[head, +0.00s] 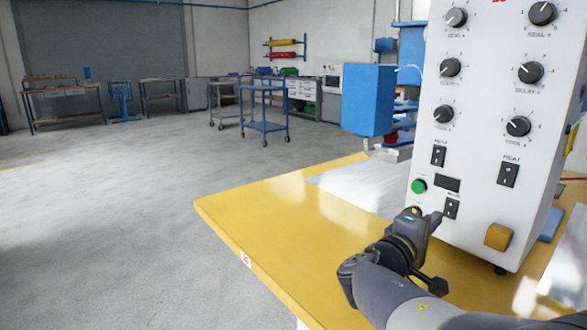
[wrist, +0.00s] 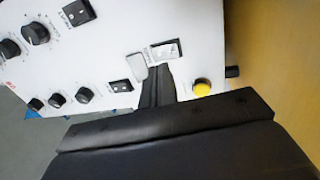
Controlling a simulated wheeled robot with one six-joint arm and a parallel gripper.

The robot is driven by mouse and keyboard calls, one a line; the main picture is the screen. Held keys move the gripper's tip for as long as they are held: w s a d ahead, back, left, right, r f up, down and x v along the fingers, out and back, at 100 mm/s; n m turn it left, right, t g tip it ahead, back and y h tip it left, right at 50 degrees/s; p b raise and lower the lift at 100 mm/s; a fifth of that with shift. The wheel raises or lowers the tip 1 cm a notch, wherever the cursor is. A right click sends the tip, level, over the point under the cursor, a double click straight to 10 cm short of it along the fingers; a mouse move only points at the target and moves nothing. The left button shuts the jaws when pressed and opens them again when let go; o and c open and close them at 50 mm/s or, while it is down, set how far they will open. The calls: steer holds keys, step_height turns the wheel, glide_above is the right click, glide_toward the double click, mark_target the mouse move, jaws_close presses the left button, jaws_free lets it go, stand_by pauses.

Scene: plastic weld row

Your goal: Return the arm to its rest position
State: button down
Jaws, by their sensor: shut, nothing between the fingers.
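My gripper (head: 432,217) is shut and empty. In the head view it is at the end of my arm, which reaches in from the lower right over the yellow table (head: 290,232). Its tip is close to the lower front of the white control box (head: 470,120), beside a small black switch (head: 451,209). In the wrist view the closed dark fingers (wrist: 157,75) point at the white panel (wrist: 185,20), just below a rocker switch (wrist: 167,50). I cannot tell whether the tip touches the panel.
A blue machine part (head: 368,100) stands behind the table. Open grey floor (head: 110,220) lies left, with a blue cart (head: 264,127) farther back.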

steer(key=shift+v, duration=1.85)
